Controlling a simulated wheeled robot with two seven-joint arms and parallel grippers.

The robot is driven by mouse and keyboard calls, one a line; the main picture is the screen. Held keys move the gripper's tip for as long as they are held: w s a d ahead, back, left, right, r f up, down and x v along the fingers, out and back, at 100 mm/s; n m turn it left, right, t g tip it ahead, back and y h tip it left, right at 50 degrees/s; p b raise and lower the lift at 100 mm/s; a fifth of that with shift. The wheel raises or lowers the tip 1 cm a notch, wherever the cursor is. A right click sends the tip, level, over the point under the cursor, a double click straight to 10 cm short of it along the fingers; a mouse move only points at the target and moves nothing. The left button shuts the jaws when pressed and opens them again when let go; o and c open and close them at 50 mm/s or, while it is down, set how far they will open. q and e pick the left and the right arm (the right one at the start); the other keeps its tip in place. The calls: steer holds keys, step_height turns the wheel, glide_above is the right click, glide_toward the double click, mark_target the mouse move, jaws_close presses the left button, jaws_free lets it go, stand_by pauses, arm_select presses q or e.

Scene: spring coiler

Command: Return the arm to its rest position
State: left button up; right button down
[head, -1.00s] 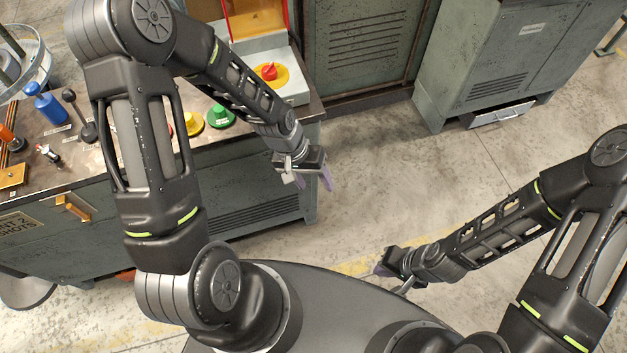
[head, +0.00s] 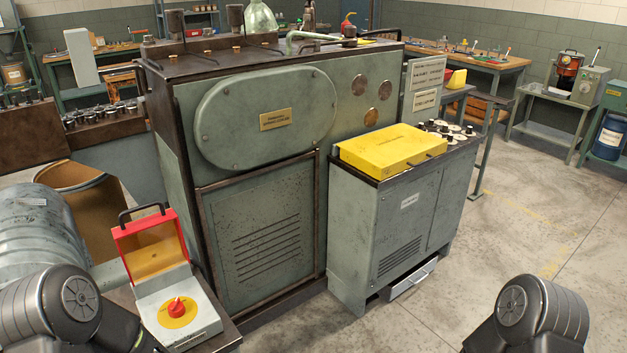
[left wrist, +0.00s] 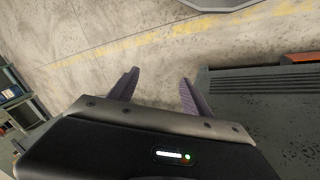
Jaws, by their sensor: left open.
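My left gripper (left wrist: 155,88) shows in the left wrist view. Its two purple-grey fingers are spread apart with nothing between them, above bare concrete floor. In the head view only the upper joint of my left arm (head: 58,305) shows at the lower left, and the upper joint of my right arm (head: 540,312) at the lower right. Neither gripper shows in the head view now.
A control box with an open red lid (head: 152,238) and a red knob (head: 176,305) stands near my left arm. The large green machine (head: 262,150) and a cabinet with a yellow cover (head: 390,150) stand ahead. Floor (head: 520,235) at right is clear.

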arm_select(q)
steer(key=s+d+f+g, duration=0.2)
steer(key=s+d+f, duration=0.1)
steer(key=s, duration=0.6)
steer(key=shift+s+d+f, duration=0.2)
steer(key=shift+s+f, duration=0.15)
steer(key=shift+f, duration=0.3)
